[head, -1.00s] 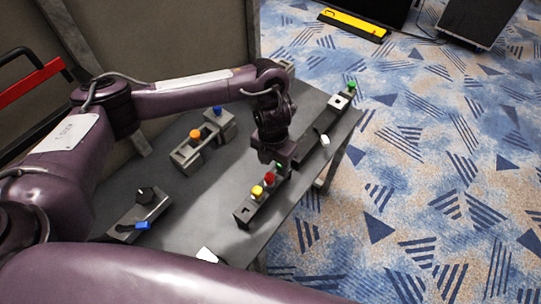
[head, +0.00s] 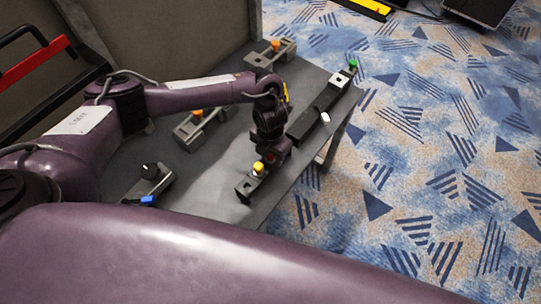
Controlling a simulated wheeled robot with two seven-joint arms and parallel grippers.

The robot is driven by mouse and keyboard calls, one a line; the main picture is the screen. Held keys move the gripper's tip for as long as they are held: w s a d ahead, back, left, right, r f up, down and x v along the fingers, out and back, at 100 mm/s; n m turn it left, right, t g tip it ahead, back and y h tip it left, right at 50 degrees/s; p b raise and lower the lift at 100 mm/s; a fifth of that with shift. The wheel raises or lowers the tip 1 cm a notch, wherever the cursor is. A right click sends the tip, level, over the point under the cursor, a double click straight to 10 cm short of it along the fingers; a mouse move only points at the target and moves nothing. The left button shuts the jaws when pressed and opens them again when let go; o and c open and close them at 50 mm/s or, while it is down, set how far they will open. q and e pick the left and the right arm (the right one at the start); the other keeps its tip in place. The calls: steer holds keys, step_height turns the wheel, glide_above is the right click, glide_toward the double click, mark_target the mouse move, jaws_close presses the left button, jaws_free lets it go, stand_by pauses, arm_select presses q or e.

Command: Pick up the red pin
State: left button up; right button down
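The red pin (head: 270,157) shows only as a small dark red patch under my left gripper (head: 272,152), in the grey holder block (head: 246,187) near the table's right edge. The gripper points down and its lower end is right at the red pin, covering most of it. Its fingers are too small and dark to show whether they are open or shut, or whether they touch the pin. A yellow pin (head: 258,168) stands in the same block, just in front of the red one. My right gripper is not in view.
Orange pins (head: 197,114) and (head: 275,45) stand in blocks at the left and back. A block with a black knob (head: 150,171) is at front left.

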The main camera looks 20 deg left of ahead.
arm_select(q)
steer(key=c, duration=1)
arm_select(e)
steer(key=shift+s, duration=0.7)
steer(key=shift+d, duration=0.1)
arm_select(q)
steer(key=shift+r, duration=0.15)
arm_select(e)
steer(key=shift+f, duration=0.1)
